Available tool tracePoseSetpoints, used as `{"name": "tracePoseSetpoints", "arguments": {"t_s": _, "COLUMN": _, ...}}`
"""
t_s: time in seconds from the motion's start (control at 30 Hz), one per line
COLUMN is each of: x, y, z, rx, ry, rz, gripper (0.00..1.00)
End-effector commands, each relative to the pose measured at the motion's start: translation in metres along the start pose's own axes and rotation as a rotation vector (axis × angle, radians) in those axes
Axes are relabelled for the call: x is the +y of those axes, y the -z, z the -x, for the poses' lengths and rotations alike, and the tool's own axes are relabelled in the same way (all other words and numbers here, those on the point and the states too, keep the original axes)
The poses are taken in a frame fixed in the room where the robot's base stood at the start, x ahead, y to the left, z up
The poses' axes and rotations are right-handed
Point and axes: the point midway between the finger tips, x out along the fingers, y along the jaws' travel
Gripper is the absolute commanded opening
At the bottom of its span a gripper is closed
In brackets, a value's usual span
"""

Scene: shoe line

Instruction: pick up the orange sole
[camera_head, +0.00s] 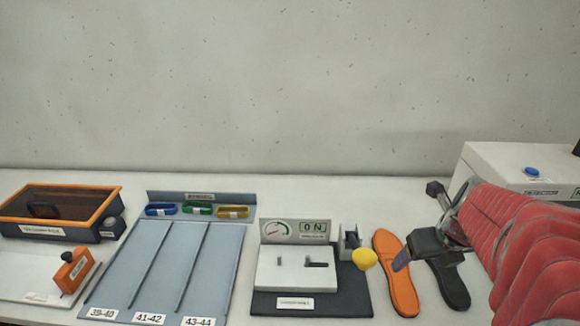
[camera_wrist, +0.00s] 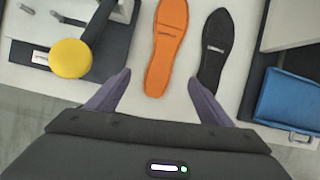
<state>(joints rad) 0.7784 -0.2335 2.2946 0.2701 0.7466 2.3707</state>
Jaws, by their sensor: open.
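The orange sole (camera_head: 397,276) lies flat on the white table, right of the gauge device. In the wrist view the orange sole (camera_wrist: 167,50) is ahead of my gripper, in line with the gap between the fingers. My gripper (camera_head: 418,255) is open and empty, over the area of the soles in the head view. In the wrist view my gripper (camera_wrist: 158,92) shows both fingers wide apart, with the near end of the orange sole between their tips. A black sole (camera_head: 449,284) lies just right of the orange one, partly hidden by my gripper in the head view.
The gauge device (camera_head: 293,233) with a yellow knob (camera_head: 364,259) stands close left of the orange sole. The black sole (camera_wrist: 214,52) is near my right finger. A blue item (camera_wrist: 290,100) lies farther right. A blue sorting rack (camera_head: 232,262) stands left.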

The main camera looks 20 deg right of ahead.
Motion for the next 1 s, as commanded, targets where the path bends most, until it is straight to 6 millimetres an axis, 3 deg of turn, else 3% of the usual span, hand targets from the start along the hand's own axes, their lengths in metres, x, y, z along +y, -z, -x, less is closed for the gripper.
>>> {"name": "tracePoseSetpoints", "arguments": {"t_s": 0.17, "x": -0.011, "y": 0.003, "z": -0.004, "rx": 0.003, "ry": 0.003, "rz": -0.120, "gripper": 0.74}}
{"name": "tracePoseSetpoints", "arguments": {"t_s": 0.57, "x": -0.009, "y": 0.001, "z": -0.008, "rx": 0.003, "ry": 0.000, "rz": -0.116, "gripper": 0.74}}
{"name": "tracePoseSetpoints", "arguments": {"t_s": 1.0, "x": -0.007, "y": 0.002, "z": -0.061, "rx": 0.005, "ry": -0.002, "rz": -0.113, "gripper": 0.74}}
